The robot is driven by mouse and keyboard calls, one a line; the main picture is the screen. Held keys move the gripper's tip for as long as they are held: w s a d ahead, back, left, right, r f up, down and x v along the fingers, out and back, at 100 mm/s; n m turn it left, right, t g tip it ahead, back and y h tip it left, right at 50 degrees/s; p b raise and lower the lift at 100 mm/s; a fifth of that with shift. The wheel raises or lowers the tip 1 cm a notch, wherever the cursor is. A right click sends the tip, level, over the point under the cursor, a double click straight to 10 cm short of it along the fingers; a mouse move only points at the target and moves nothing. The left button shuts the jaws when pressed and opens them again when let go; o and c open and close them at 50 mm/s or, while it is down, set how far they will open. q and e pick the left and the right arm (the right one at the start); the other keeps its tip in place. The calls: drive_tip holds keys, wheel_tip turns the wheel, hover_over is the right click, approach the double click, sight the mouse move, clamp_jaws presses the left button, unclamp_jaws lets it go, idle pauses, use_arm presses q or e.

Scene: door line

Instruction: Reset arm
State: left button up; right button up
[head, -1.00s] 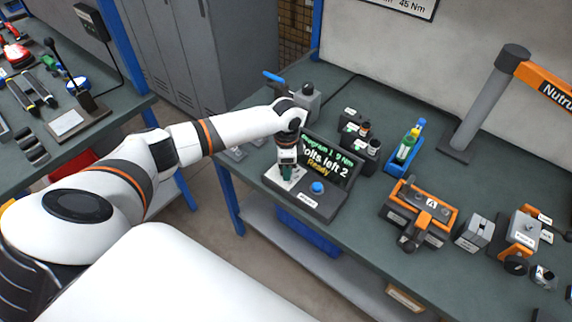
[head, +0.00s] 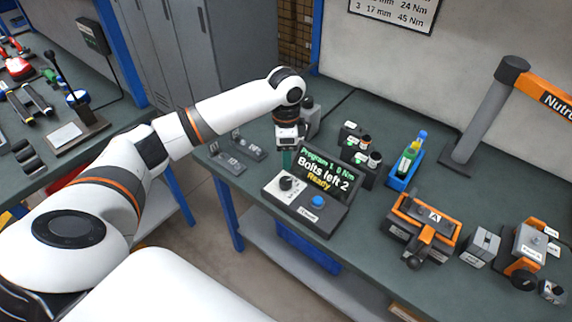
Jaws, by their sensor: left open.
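My left arm reaches in from the left over the bench. Its gripper (head: 287,160) points down, open and empty, above and behind the left part of the controller box. The controller (head: 325,221) has a black knob (head: 286,183) on a white plate, a blue button (head: 317,201) and a screen (head: 329,172) reading "Bolts left 2" and "Ready". The fingers are apart from the knob, and they partly overlap the screen's left edge in this view. My right gripper is not in view.
Grey socket trays (head: 228,160) lie left of the controller. Bottle holders (head: 360,156), a blue tray with bottles (head: 406,167) and an orange-black fixture (head: 424,225) stand to the right. A grey post (head: 486,112) with an orange arm rises at the right.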

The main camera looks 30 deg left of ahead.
use_arm(q)
drive_tip(key=shift+r, duration=0.45)
